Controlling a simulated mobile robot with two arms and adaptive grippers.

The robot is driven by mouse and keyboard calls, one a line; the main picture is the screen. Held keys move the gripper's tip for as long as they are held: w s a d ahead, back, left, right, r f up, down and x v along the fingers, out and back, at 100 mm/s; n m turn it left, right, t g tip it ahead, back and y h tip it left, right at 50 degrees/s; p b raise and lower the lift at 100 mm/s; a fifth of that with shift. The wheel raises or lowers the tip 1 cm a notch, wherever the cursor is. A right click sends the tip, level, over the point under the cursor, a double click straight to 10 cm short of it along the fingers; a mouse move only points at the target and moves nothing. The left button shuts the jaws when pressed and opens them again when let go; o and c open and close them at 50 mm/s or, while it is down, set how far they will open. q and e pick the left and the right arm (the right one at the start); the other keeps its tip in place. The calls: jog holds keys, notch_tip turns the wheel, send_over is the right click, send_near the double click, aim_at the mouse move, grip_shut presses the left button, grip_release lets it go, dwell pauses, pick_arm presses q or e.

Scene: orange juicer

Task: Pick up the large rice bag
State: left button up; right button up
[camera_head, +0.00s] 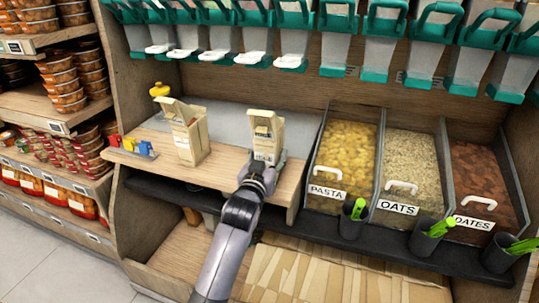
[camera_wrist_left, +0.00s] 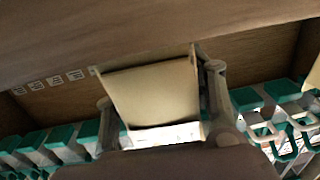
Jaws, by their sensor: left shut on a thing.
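Two open-topped beige paper bags stand on the wooden counter in the head view, a left bag (camera_head: 190,138) and a right bag (camera_head: 266,128). The left one looks a little bigger; their labels are too small to read, so I cannot tell which is the large rice bag. My left gripper (camera_head: 263,166) is at the right bag, shut on it. In the left wrist view the bag (camera_wrist_left: 155,90) is a cream panel between the two fingers of my left gripper (camera_wrist_left: 160,88). My right gripper is not in view.
Bins of pasta (camera_head: 346,150), oats (camera_head: 411,163) and dates (camera_head: 485,180) stand to the right. Teal-handled dispensers (camera_head: 292,30) hang above. Small coloured blocks (camera_head: 135,147) lie at the counter's left end. Dark cups (camera_head: 352,220) with green tools stand in front of the bins.

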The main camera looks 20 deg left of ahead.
pick_arm(q)
jog(key=c, duration=0.8)
jog(key=shift+r, duration=0.1)
jog(key=shift+c, duration=0.2)
